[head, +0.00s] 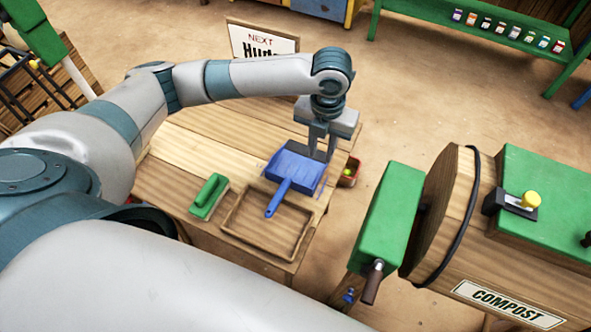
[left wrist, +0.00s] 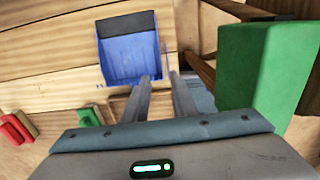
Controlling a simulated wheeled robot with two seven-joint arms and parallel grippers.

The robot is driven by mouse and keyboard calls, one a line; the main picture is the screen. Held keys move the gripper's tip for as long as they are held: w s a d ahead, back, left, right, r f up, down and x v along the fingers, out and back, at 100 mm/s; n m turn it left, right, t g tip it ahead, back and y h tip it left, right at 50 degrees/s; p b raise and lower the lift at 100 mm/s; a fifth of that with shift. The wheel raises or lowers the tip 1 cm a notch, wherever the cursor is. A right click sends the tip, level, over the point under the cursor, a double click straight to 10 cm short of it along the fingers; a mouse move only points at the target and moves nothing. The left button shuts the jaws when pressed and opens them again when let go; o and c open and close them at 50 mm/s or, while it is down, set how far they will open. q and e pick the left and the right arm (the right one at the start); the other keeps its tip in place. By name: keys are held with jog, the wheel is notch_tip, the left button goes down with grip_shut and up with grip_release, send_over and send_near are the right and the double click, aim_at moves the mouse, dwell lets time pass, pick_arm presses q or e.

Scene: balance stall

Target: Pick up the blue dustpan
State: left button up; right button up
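The blue dustpan (head: 293,168) lies on the wooden table, with its handle (head: 276,200) pointing toward the wooden tray. In the left wrist view the pan (left wrist: 135,58) shows just beyond the fingertips, with a dark strip along its far edge. My left gripper (head: 322,154) is over the pan's right side, pointing down. Whether a fingertip touches the pan, I cannot tell. My right gripper is not in view.
A shallow wooden tray (head: 230,226) and a green brush-like block (head: 208,194) are on the table. A small reddish container (head: 350,172) is beside its right edge. A green and wooden compost drum (head: 440,215) stands to the right. A sign (head: 262,42) stands behind.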

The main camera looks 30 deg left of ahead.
aim_at(318, 180)
pick_arm(q)
notch_tip(318, 180, down, 9)
jog(key=shift+r+p, duration=0.2)
jog(key=shift+p, duration=0.65)
jog(key=shift+s+d+f+p, duration=0.1)
jog(key=shift+s+f+p, duration=0.1)
jog(key=shift+f+p, duration=0.45)
notch_tip(318, 180, down, 3)
jog(key=shift+s+f+p, duration=0.1)
jog(key=shift+p, duration=0.3)
jog(key=shift+f, duration=0.35)
jog(key=shift+c, duration=0.7)
grip_shut()
